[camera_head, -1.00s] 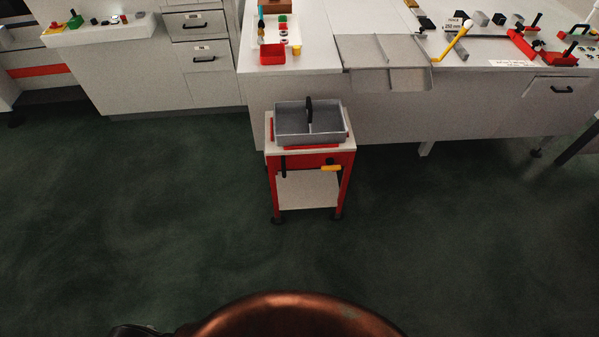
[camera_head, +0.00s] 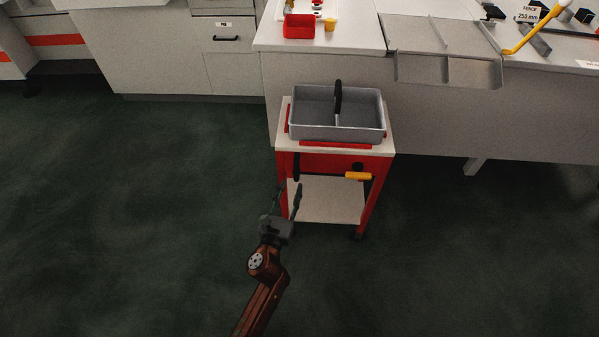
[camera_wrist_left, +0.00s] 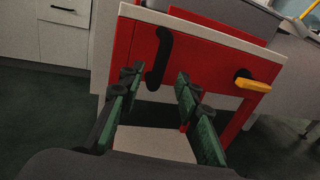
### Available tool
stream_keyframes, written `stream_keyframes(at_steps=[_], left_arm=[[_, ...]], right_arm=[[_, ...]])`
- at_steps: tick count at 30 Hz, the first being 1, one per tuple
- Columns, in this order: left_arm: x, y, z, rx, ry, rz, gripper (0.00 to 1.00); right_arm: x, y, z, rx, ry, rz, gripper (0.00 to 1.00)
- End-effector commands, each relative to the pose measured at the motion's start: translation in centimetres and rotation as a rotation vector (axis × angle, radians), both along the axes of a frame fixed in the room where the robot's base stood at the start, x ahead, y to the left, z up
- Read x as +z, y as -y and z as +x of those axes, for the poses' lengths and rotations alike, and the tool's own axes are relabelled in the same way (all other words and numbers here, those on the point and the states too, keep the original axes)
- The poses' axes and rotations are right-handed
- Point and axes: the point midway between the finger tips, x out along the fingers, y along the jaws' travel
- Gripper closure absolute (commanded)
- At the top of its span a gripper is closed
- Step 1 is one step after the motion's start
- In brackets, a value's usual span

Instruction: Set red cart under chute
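The red cart (camera_head: 379,196) stands on the floor in front of the bench, with a white top and lower shelf. A grey divided bin (camera_head: 310,131) with a black grip sits on it. A black vertical handle (camera_wrist_left: 161,52) is on the cart's front left and a yellow lever (camera_head: 358,176) on its front right. The grey metal chute (camera_head: 423,70) overhangs the bench edge, behind and right of the cart. My left gripper (camera_head: 287,193) is open and empty at the cart's front left. In the left wrist view, the black handle appears ahead between its fingertips (camera_wrist_left: 157,83). Contact is not visible.
The bench front (camera_head: 440,120) is close behind the cart. A red bin (camera_head: 299,26) and a yellow lever (camera_head: 536,38) are on the bench. Drawer cabinets (camera_head: 170,60) stand at the left. The dark green floor is clear left and right of the cart.

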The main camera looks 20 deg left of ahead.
Motion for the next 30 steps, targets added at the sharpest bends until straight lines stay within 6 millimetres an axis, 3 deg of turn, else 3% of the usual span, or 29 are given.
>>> stream_keyframes(at_steps=[11,15,26,30], left_arm=[[0.1,-0.4,5.4,0.0,0.004,0.01,0.69],[0.1,-0.6,6.8,0.0,0.003,0.01,0.69],[0.3,-0.6,7.6,0.0,0.004,0.008,0.69],[0.3,-0.6,7.6,0.0,0.003,0.007,0.77]], right_arm=[[3.5,-0.6,0.3,-0.001,0.015,0.018,0.03],[2.1,-1.3,1.3,0.005,0.052,0.036,0.03],[1.7,-1.6,1.9,0.006,0.076,0.046,0.03],[1.7,-1.6,1.9,0.005,0.076,0.046,0.03]])
